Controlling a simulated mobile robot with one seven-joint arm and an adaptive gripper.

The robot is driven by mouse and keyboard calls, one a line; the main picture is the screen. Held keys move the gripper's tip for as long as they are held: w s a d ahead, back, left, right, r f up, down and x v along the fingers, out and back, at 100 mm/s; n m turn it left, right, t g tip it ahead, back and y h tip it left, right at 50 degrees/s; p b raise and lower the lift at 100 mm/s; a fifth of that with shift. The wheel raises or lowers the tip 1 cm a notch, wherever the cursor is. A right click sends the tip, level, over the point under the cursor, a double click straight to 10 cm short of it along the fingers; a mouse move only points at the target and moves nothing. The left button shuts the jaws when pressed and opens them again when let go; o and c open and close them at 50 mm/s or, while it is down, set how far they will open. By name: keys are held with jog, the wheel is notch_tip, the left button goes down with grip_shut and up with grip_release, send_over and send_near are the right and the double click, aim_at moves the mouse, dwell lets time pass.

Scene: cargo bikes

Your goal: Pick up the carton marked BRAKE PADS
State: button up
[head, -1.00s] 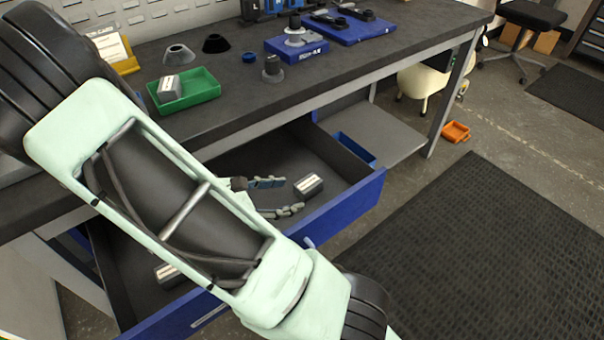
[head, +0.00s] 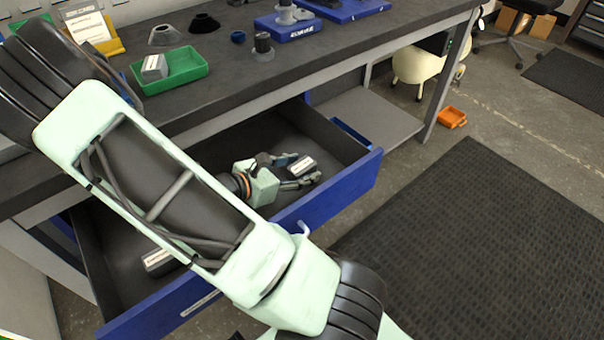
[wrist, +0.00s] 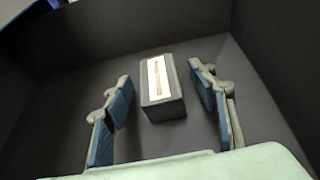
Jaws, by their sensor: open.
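A dark grey carton with a white label (head: 304,166) lies in the open blue drawer, near its right end. Its lettering is too small to read. In the wrist view the same carton (wrist: 164,97) lies on the drawer floor between my two fingers, with a gap on each side. My gripper (head: 296,171) is open and empty, down inside the drawer; its spread fingers also show in the wrist view (wrist: 160,80). A second labelled carton (head: 157,262) lies at the drawer's left end, partly behind my arm. A third grey carton (head: 154,68) sits in the green tray.
The blue drawer front (head: 335,197) and dark drawer walls surround my gripper. The workbench top (head: 215,85) overhangs the drawer's back and holds the green tray (head: 187,72) and several parts. A black mat (head: 470,240) covers clear floor at the right.

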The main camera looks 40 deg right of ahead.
jog(key=shift+d+f, duration=0.15)
jog(key=shift+d, duration=0.25)
jog(key=shift+c, duration=0.3)
jog(key=c, duration=1.3)
